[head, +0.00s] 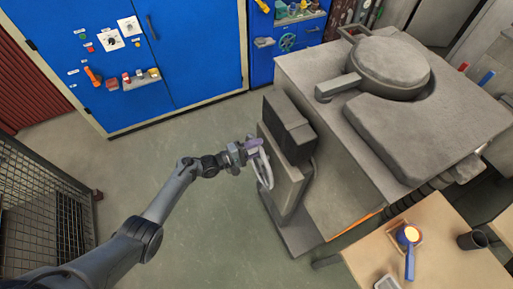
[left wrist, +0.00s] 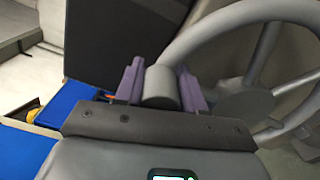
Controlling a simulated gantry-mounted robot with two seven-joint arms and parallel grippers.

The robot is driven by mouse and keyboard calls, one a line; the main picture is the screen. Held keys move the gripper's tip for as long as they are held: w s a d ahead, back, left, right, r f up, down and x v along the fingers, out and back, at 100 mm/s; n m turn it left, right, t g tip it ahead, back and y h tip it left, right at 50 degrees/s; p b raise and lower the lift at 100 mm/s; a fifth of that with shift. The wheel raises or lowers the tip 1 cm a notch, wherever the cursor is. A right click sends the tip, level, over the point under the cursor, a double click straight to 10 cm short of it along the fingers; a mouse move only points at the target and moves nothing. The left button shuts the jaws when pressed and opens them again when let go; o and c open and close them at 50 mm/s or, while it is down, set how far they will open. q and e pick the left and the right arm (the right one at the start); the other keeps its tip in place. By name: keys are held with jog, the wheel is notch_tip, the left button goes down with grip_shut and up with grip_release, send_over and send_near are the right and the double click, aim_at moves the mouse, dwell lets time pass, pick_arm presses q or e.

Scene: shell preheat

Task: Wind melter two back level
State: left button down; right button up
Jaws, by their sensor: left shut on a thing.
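The melter (head: 372,125) is a big grey block with a round lid on top. A grey handwheel (head: 263,168) is on the side of the stand at its left; the wheel's rim and spokes fill the right of the left wrist view (left wrist: 257,78). My left gripper (head: 252,150) is shut on the handwheel. In the left wrist view, its purple fingers (left wrist: 162,88) sit on both sides of a grey cylindrical grip on the wheel's rim. My right gripper is not in view. I cannot tell from these frames whether the melter is level.
A blue cabinet (head: 190,50) with switches and a small shelf stands at the back left. A wire mesh cage (head: 45,205) is at the left. A wooden table (head: 440,255) with a ladle-like tool (head: 408,238) and a dark cup (head: 472,240) is at the lower right. The green floor between is clear.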

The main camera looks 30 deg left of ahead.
pick_arm(q)
jog(key=shift+w+d+r, duration=0.1)
jog(key=shift+r, duration=0.35)
jog(key=c, duration=0.8)
grip_release()
jog(key=shift+f, duration=0.2)
jog(key=shift+s+a+f, duration=0.1)
jog(key=shift+s+a, duration=0.35)
jog(key=v, duration=0.9)
jog(key=shift+s+a+p, duration=0.15)
jog(key=shift+s+p, duration=0.15)
jog(key=shift+s, duration=0.1)
